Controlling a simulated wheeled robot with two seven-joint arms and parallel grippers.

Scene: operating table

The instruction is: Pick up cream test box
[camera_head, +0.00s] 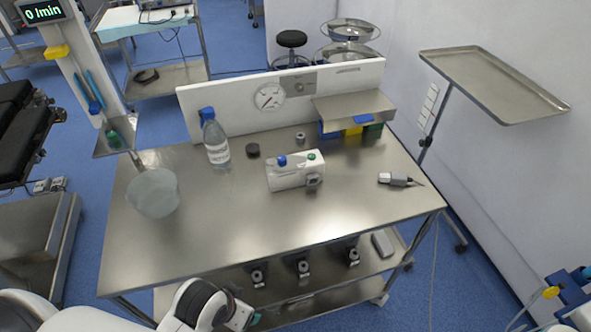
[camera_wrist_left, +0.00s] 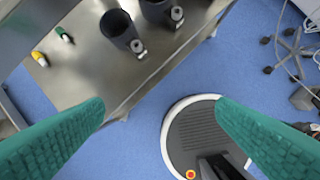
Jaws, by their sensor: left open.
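The cream test box (camera_head: 286,177) stands on the steel table (camera_head: 220,235), right of the middle of its top. It has a blue knob and a green knob on its top and a round grey fitting at its front right. My left gripper (camera_head: 240,318) is low at the bottom edge of the head view, in front of the table and well apart from the box. In the left wrist view my left gripper (camera_wrist_left: 160,105) has its green fingers wide apart with nothing between them. The box does not show in that view. My right gripper is not in view.
A clear bottle (camera_head: 216,146) and a translucent bowl (camera_head: 153,194) stand left of the box. A black cap (camera_head: 253,150) lies behind it, and a handheld tool (camera_head: 400,179) lies to its right. A raised steel shelf (camera_head: 352,108) is behind. The table's front middle is clear.

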